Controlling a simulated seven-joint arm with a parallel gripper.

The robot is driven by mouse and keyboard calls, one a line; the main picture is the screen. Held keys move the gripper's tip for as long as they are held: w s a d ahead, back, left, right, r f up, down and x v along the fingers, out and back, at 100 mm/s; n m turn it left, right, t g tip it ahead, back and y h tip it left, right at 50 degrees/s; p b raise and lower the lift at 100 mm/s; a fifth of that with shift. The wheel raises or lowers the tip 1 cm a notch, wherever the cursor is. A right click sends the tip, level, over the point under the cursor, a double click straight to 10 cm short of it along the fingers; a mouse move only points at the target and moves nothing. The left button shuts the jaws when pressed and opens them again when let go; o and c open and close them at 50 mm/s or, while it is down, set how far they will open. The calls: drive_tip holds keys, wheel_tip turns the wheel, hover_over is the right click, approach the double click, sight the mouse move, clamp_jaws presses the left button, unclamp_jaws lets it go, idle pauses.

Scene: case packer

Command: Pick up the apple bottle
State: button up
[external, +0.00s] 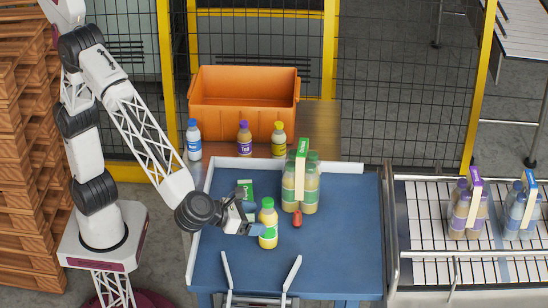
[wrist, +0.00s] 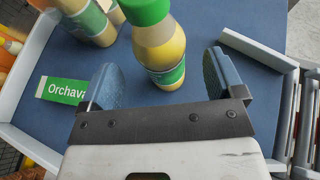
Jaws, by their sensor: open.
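The apple bottle, with a green cap, yellow contents and a green label (external: 268,226), stands upright on the blue table near its middle. In the wrist view the bottle (wrist: 163,45) stands between and just beyond the fingertips. My gripper (external: 245,222) comes in from the left, low beside the bottle. Its two blue fingers show spread apart in the wrist view (wrist: 158,82), with nothing held between them. The external view hides part of the far finger, and I cannot tell there whether a finger touches the bottle.
A green-banded multipack (external: 300,183) stands behind the bottle, with a small red object (external: 297,218) before it. A green card (external: 245,188) lies to the left. An orange crate (external: 245,105) and several bottles are at the back. A conveyor (external: 410,220) with packs is right.

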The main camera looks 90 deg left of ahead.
sight(268, 200)
drive_tip(key=shift+x, duration=2.3)
drive_tip(key=shift+c, duration=0.5)
drive_tip(key=c, duration=1.1)
drive_tip(key=shift+r, duration=0.15)
drive_tip(key=shift+r, duration=4.95)
